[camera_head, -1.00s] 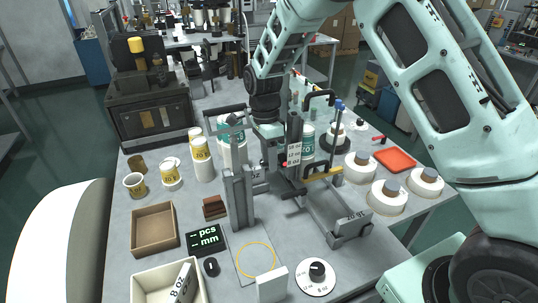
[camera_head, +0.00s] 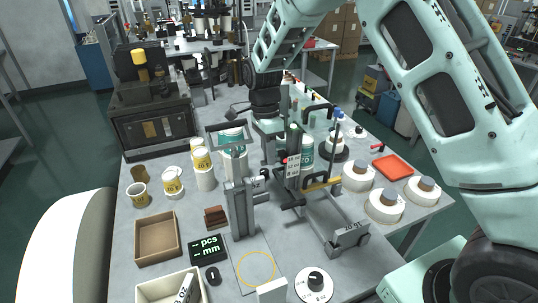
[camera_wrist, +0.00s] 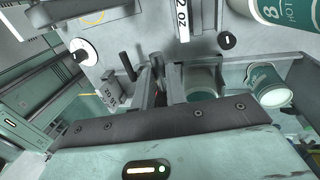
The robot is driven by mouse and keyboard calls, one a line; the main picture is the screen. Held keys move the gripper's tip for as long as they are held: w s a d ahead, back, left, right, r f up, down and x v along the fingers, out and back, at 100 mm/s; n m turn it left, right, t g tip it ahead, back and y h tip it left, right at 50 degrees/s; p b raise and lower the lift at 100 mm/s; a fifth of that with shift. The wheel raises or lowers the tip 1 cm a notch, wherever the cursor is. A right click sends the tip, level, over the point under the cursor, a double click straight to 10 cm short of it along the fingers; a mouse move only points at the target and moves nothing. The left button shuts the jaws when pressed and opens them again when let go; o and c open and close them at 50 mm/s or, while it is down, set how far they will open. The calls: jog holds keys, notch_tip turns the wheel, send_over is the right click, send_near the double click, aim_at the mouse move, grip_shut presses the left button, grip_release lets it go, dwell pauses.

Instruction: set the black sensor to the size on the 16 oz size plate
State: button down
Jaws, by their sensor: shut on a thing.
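The black sensor (camera_head: 285,161), a small dark body with a red spot, is beside the upright labelled plate at the grey fixture in the middle of the table. My gripper (camera_wrist: 157,88) is shut on a small dark, red-marked part that looks like the sensor; the fingers hide most of it. In the head view my gripper (camera_head: 272,140) is partly hidden behind the fixture. A plate (camera_wrist: 182,15) in the wrist view reads "2 OZ", its start cut off.
A display (camera_head: 207,247) reading pcs and mm stands near the front, beside a brown box (camera_head: 157,238) and a white box (camera_head: 160,287). A dial (camera_head: 314,284) is at the front. Cups stand left, white rolls (camera_head: 385,206) right. An orange tray (camera_head: 393,165) lies at the right.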

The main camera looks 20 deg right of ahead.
jog(key=c, duration=1.4)
grip_release()
jog(key=w+r+b, duration=0.1)
jog(key=r+b, duration=0.1)
jog(key=r, duration=0.6)
jog(key=w+r+b, duration=0.2)
jog(key=r, duration=0.7)
jog(key=shift+w, duration=0.25)
